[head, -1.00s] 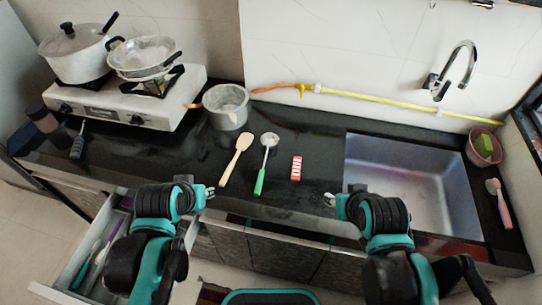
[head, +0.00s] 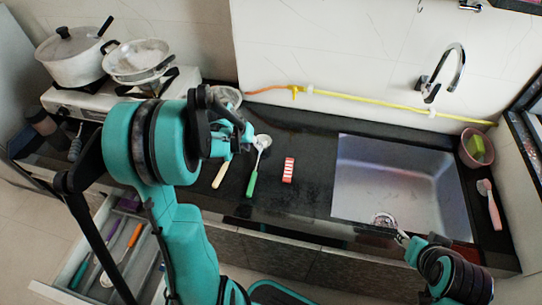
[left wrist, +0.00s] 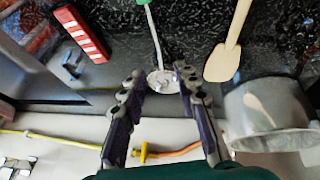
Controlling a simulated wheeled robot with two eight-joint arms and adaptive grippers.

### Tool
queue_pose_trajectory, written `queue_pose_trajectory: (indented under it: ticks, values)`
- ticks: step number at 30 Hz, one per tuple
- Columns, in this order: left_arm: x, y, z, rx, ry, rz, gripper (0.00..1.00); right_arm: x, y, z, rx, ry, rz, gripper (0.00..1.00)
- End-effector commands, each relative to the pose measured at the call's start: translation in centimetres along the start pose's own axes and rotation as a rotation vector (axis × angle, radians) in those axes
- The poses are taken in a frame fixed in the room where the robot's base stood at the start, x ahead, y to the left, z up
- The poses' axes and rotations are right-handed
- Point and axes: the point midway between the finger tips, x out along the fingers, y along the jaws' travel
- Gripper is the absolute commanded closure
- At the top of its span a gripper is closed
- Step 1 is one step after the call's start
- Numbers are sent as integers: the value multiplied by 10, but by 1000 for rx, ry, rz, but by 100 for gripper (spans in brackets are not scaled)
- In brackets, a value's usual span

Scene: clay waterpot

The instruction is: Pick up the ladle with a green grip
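The ladle with the green grip (head: 251,183) lies on the black counter, its bowl (head: 262,141) toward the wall and its green grip toward the front edge. In the left wrist view its round bowl (left wrist: 162,80) shows between and beyond my fingertips, with the pale shaft running to the top edge. My left gripper (head: 243,143) is over the counter by the ladle's bowl end. In the left wrist view the left gripper (left wrist: 160,82) is open with nothing between its fingers. My right gripper (head: 400,238) is by the sink's front edge; its finger opening is too small to tell.
A wooden spatula (left wrist: 225,62) lies beside the ladle, partly hidden by my arm in the head view. A metal pot (left wrist: 270,115) stands near it. A red-and-white block (head: 288,170) lies right of the ladle. The sink (head: 390,180) is further right. An open drawer (head: 75,270) is at lower left.

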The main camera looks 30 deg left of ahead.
Motion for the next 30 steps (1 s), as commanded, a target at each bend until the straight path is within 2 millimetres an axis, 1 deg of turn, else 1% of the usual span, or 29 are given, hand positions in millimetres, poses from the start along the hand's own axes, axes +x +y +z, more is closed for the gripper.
queue_pose_trajectory:
  ticks: [1,8,12,15,17,22,23,24,26,27,30]
  values:
    - [9,1,1,3,0,0,69,4,0,3,0,0,0,60]
    - [30,1,6,3,1,0,69,13,0,10,0,0,0,60]
    - [53,0,14,2,1,0,69,24,0,18,0,0,0,60]
    - [66,1,12,3,1,0,69,28,0,20,0,0,0,60]
    - [68,1,12,3,1,0,69,28,0,20,0,0,0,60]
    - [66,2,12,3,1,0,69,27,0,19,0,0,0,60]
    - [66,2,12,3,1,0,72,27,0,19,0,0,0,60]
    - [66,2,12,3,1,0,82,27,0,19,0,0,0,60]
    - [66,2,12,3,1,0,98,27,0,19,0,0,0,60]
    - [66,2,12,3,1,0,100,27,0,19,0,0,0,60]
    - [66,1,12,2,1,0,100,27,0,19,0,0,0,60]
